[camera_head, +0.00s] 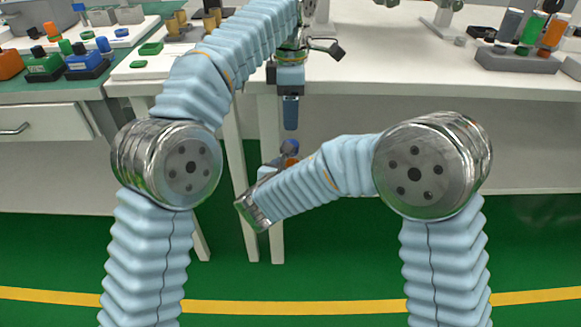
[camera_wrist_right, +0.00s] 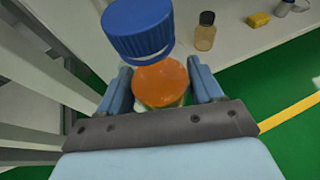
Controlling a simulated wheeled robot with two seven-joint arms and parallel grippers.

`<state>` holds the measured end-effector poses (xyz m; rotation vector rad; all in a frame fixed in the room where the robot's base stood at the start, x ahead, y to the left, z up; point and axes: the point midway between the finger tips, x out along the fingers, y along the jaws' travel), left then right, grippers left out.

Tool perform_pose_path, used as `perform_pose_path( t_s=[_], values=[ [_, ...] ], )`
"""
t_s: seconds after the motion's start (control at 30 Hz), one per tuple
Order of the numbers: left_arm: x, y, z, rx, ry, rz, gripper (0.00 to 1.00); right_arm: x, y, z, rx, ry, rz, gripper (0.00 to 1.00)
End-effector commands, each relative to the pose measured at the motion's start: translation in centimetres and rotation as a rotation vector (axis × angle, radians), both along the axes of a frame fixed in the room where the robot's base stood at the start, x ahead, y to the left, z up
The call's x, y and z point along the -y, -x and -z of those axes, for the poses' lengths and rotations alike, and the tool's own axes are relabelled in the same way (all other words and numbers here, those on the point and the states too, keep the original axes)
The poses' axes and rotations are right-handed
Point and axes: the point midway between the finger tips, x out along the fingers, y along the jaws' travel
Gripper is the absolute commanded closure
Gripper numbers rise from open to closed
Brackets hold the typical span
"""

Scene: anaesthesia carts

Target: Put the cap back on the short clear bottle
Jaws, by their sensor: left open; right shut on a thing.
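My right gripper (camera_head: 278,163) is shut on the short bottle (camera_wrist_right: 160,84). In the right wrist view its two blue fingers flank the bottle, which shows an orange round area and a paler part below it. A ribbed blue cap (camera_wrist_right: 138,30) is at the top of the bottle, above the orange area. The blue cap also shows in the head view (camera_head: 290,146). I cannot tell whether it is seated on the neck. My left gripper (camera_head: 290,126) is open and points down, right above the cap. Its fingers appear edge-on, and its tips look clear of the cap.
A white table (camera_head: 390,60) runs behind the grippers, with a rack of bottles (camera_head: 518,58) at its right. Another table at left holds small bottles in stands (camera_head: 85,62). A dark-capped amber bottle (camera_wrist_right: 205,32) stands on the white surface. Open floor lies in front.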

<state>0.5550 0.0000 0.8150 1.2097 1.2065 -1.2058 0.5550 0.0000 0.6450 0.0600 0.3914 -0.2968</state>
Motion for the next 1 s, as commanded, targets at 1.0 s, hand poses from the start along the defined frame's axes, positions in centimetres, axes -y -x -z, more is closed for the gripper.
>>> perform_pose_path(
  t_s=[1.0],
  values=[
    [0.0, 0.0, 8.0, 0.0, 0.0, 0.001, 0.41, 0.0, 0.0, 0.0, 0.0, 0.0, 0.0, 1.0]
  ],
)
